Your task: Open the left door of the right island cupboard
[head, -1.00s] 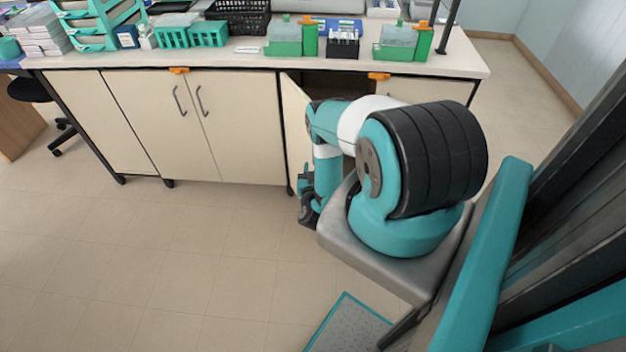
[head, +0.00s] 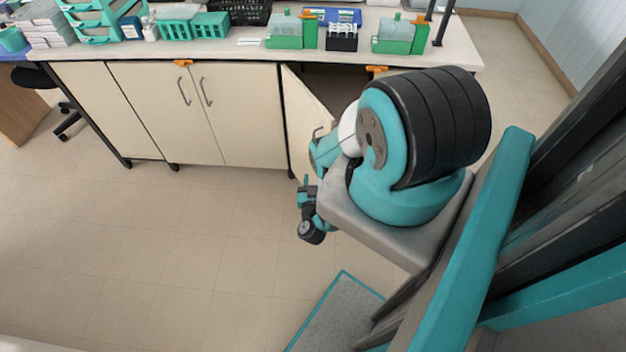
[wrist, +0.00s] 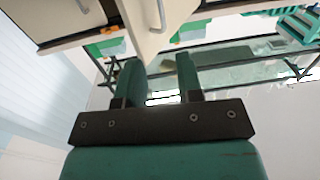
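The left door (head: 303,115) of the right island cupboard stands swung outward in the head view, with dark cupboard interior (head: 345,82) showing behind it. Its handle (head: 317,133) shows close to my arm. In the wrist view the door (wrist: 150,30) and its handle (wrist: 161,14) are just beyond my fingers. My gripper (wrist: 158,80) is open there, with a clear gap and nothing between the fingers. In the head view my gripper (head: 304,192) hangs in front of the cupboard, below and apart from the door handle. My arm hides part of the cupboard's right side.
The left cupboard's doors (head: 235,115) are shut. Orange clips (head: 376,70) sit at the worktop edge (head: 240,50). Green containers (head: 292,34) and racks stand on top. A stool (head: 65,115) is at the far left. The floor (head: 170,230) in front is clear.

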